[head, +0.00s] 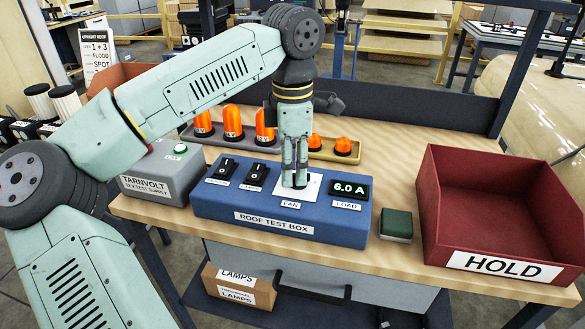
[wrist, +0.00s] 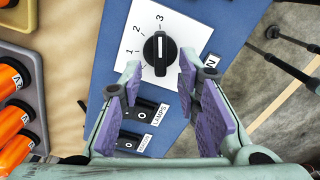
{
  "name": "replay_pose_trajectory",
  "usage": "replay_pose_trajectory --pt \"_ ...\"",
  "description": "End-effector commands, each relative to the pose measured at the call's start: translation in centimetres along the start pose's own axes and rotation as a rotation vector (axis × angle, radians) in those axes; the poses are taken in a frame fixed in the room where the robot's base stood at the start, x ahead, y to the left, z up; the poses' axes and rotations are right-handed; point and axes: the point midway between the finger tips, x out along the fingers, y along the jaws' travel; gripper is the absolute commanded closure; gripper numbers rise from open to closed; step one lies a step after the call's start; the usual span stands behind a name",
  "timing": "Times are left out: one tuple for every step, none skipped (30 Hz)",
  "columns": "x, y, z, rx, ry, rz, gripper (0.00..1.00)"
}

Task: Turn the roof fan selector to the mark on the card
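The fan selector is a black round knob (wrist: 160,54) on a white plate numbered 1, 2 and 3 in the wrist view. Its white line lies along the direction of the 3. The plate (head: 311,184) sits on the blue roof test box (head: 240,199) in the head view, where my gripper hides the knob. My gripper (head: 295,185) points down over it. In the wrist view my gripper (wrist: 160,70) is open, with its purple-padded fingers apart on either side of the knob. The card (head: 97,52) stands at the back left, reading "1 + 3", "FLOOD" and "SPOT"; its smaller print is unclear.
Two black switches (head: 226,167) lie left of the plate, and a load display (head: 349,189) reads 6.0 A to its right. A grey supply box (head: 160,185), a tray of orange lamps (head: 345,155), a green block (head: 396,224) and a red HOLD bin (head: 460,215) stand around the box.

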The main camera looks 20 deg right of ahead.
Motion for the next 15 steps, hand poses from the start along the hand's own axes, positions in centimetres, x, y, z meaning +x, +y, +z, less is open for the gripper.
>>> replay_pose_trajectory --pt "-0.9 0.0 0.0 -0.001 0.0 0.002 0.7" --pt "-1.5 0.0 0.0 -0.001 -0.001 0.003 0.7" --pt "-2.3 0.1 0.1 -0.002 -0.001 0.005 0.7" --pt "-3.0 0.1 0.0 -0.003 -0.001 0.004 0.7" --pt "-3.6 0.0 0.0 -0.002 0.0 0.003 0.7" --pt "-4.6 0.1 0.1 -0.002 -0.001 0.005 0.7" --pt "-5.2 0.1 0.1 -0.001 -0.001 0.005 0.7" --pt "-5.9 0.0 0.1 -0.001 -0.001 0.004 0.7" --pt "-6.7 0.0 0.1 0.0 -0.001 0.004 0.7" --pt "-7.3 0.1 0.1 -0.002 -0.001 0.004 0.7" --pt "-7.8 0.0 0.1 -0.002 0.0 0.004 0.7" --pt "-8.5 0.0 0.1 -0.002 -0.001 0.004 0.7" --pt "-9.0 0.0 0.1 -0.001 -0.002 0.004 0.7" --pt "-9.4 0.0 0.1 0.0 -0.002 0.003 0.7" --pt "-9.8 0.0 0.0 0.0 -0.001 0.002 0.7"
